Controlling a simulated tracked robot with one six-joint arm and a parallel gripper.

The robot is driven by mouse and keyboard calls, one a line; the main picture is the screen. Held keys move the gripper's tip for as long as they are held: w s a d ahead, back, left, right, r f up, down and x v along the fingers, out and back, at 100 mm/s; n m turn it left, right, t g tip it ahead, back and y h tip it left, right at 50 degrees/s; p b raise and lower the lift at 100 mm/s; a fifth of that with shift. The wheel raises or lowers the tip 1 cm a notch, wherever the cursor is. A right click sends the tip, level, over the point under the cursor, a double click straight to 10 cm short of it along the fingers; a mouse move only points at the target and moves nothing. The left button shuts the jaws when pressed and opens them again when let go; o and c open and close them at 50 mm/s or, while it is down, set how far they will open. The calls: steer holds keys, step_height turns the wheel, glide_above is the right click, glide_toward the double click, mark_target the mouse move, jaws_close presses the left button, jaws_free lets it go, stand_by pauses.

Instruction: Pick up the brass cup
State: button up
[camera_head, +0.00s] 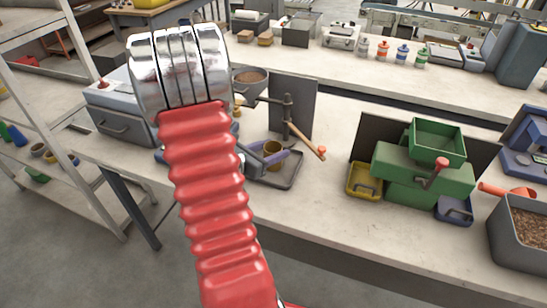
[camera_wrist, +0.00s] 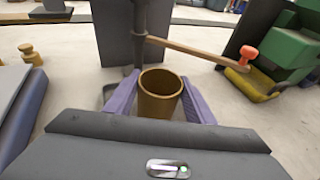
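The brass cup (camera_wrist: 160,98) stands upright and looks empty in the wrist view, between the two purple fingers of my gripper (camera_wrist: 160,80). One finger lies along each side of it, close to its wall. The fingers look spread, and I cannot see clear contact. In the head view the cup (camera_head: 272,147) shows as a small brass shape between the fingers of my gripper (camera_head: 268,156), above or on a dark shallow tray (camera_head: 289,182). My red arm sleeve hides part of the bench to the left.
A dark post with a wooden-handled lever (camera_head: 305,138) stands just behind the cup, before an upright dark plate (camera_head: 292,98). A hopper bowl (camera_head: 249,82) is at upper left. A green machine (camera_head: 420,172) with a yellow bin (camera_head: 364,180) stands right. The bench front between is clear.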

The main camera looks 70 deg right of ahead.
steer(key=c, duration=0.7)
steer(key=shift+r, duration=5)
